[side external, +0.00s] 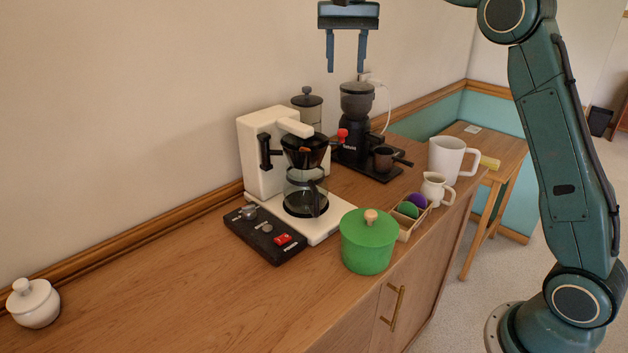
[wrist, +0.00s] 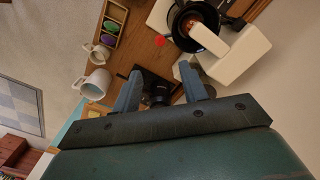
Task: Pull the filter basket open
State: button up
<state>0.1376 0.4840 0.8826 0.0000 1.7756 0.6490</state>
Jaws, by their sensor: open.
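The filter basket (side external: 304,150) is a black cone under the white arm of the coffee maker (side external: 259,176), above the glass carafe (side external: 306,194). A red tip (side external: 342,133) shows at the right of the basket, seemingly on its handle. In the wrist view the basket (wrist: 183,40) is at the top, seen from above with brown contents, partly covered by the white arm. The red tip (wrist: 160,41) lies to its left. My gripper (side external: 347,52) is open and empty, high above the counter, above the grinder and apart from the basket. Its fingers (wrist: 164,91) also show in the wrist view.
A black grinder (side external: 357,129) and a French press (side external: 308,110) stand behind the coffee maker. A green pot (side external: 367,243), an egg tray (side external: 405,229), a creamer (side external: 436,190) and a white mug (side external: 447,158) line the front edge. The counter's left side is mostly clear.

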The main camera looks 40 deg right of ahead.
aim_at(343, 130)
jog(key=shift+f, duration=0.15)
jog(key=shift+f, duration=6.75)
jog(key=shift+c, duration=0.4)
grip_shut()
